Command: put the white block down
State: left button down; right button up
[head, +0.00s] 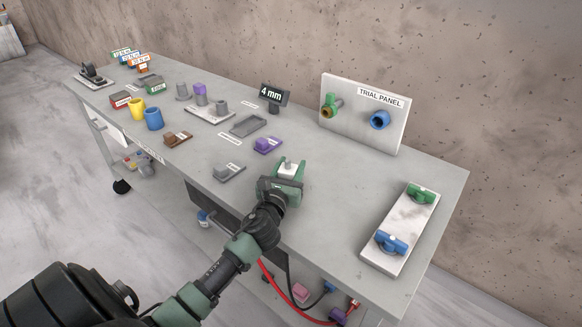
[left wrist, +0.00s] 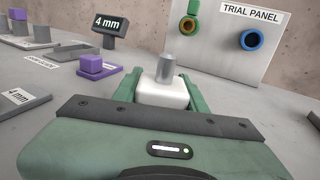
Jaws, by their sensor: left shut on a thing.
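The white block (left wrist: 162,93) sits between the two green fingers of my left gripper (head: 291,168) in the left wrist view. A grey cylindrical peg (left wrist: 166,67) stands up from its top. The left gripper is shut on the block, over the middle of the grey slab (head: 322,214). In the head view the block (head: 288,171) is small and partly hidden by the fingers. I cannot tell whether its underside touches the slab. My right gripper does not show.
A white trial panel (head: 367,99) with green and blue fittings stands behind. A purple block (head: 267,144) and grey block (head: 228,170) lie left of the gripper. At right, a pale plate (head: 406,226) bears green and blue valves. The slab between gripper and plate is clear.

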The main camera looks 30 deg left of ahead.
pick_arm(q)
jog(key=c, duration=0.8)
grip_release()
jog(key=shift+f, duration=0.1)
jog(key=shift+r, duration=0.2)
jog(key=v, duration=1)
jog(key=shift+s+d+f+b, duration=0.1)
jog(key=shift+s+b, duration=0.2)
jog(key=shift+b, duration=0.05)
jog(key=shift+s+d, duration=0.25)
jog(key=shift+s, duration=0.45)
